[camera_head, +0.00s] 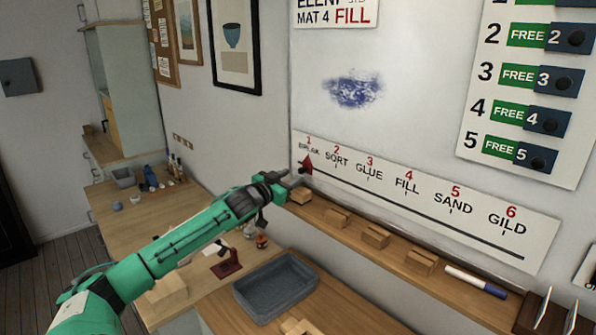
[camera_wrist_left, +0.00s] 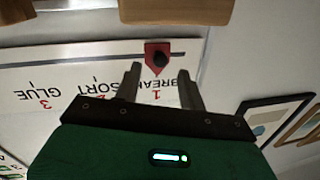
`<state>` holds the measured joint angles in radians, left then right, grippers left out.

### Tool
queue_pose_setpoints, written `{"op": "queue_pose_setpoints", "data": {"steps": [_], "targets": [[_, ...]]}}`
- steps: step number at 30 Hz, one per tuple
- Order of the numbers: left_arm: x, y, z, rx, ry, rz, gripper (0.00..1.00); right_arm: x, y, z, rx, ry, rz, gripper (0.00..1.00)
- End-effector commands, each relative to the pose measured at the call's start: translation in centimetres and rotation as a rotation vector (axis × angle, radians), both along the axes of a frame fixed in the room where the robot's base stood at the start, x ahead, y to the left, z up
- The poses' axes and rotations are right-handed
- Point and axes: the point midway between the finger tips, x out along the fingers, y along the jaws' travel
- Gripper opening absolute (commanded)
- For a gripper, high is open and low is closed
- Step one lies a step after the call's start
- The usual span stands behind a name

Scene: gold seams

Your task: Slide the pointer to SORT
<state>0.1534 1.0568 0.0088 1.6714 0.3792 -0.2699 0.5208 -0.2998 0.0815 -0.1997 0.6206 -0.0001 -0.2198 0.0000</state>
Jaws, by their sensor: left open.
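The red pointer (camera_head: 307,164) with a dark knob sits at the left end of the slot in the white strip (camera_head: 400,208), by 1 BREAK. The SORT label (camera_head: 336,157) is just to its right, marked 2. My left gripper (camera_head: 289,181) is open just left of the pointer in the head view, near the wall. In the left wrist view, which is upside down, the pointer (camera_wrist_left: 151,50) shows between and just beyond the two open fingertips (camera_wrist_left: 160,73). I cannot tell whether they touch it. My right gripper is in neither view.
A wooden ledge (camera_head: 385,262) with several wooden blocks and a marker (camera_head: 476,282) runs below the strip. A grey tray (camera_head: 275,287) stands on the table below. A board with FREE tags (camera_head: 530,90) hangs at upper right.

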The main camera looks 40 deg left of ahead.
Motion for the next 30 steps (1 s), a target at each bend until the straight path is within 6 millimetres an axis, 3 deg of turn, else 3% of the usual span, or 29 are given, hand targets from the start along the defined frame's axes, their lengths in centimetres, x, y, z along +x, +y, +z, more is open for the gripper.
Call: {"op": "queue_pose_setpoints", "data": {"steps": [12, 26, 27, 30], "targets": [[3.7, 0.3, 0.2, -0.001, 0.0, 0.001, 0.41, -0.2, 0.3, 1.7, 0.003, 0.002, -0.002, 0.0], [4.4, 0.3, 0.0, 0.001, 0.0, 0.0, 0.41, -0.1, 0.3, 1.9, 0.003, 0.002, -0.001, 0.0], [4.4, 0.3, 0.0, 0.001, 0.0, 0.0, 0.39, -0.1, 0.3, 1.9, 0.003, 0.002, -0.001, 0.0], [4.4, 0.3, 0.0, 0.001, 0.0, 0.0, 0.19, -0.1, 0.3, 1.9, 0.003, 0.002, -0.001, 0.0]]}}
